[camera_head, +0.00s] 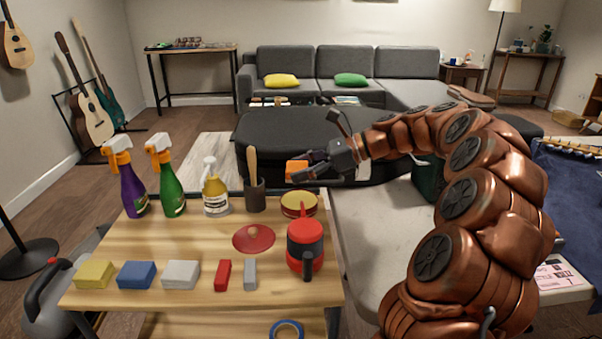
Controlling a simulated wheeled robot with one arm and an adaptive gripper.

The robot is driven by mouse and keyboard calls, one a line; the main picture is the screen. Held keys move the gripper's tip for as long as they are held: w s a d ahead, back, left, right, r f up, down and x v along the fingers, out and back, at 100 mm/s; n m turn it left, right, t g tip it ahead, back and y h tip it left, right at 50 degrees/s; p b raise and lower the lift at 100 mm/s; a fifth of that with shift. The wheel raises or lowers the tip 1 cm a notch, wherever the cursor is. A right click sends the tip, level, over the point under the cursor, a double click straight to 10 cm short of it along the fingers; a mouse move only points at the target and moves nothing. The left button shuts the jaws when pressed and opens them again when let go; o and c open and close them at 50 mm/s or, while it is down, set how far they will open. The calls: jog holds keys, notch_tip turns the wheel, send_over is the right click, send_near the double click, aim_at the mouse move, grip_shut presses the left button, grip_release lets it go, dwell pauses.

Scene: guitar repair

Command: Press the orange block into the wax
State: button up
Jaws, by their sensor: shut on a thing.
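My gripper (300,175) is at the upper middle, reaching in from the right, and is shut on the orange block (296,167). It holds the block in the air above the back right corner of the wooden table. A round tin with a yellow top and red rim (299,203), which looks like the wax, stands on the table just below the block in the picture. The block appears apart from the tin. Part of the block is hidden by the fingers.
A red and black mug-like container (305,245) stands in front of the tin. A red lid (253,238) lies to its left. A dark cup with a wooden tool (255,195) and several bottles stand along the back edge. Several coloured blocks line the front.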

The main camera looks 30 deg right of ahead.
jog(key=shift+f+b, duration=2.9)
jog(key=shift+b, duration=1.15)
jog(key=shift+f, duration=0.45)
jog(key=shift+r, duration=0.1)
jog(key=shift+r+p, duration=3.45)
jog(key=shift+p, duration=1.2)
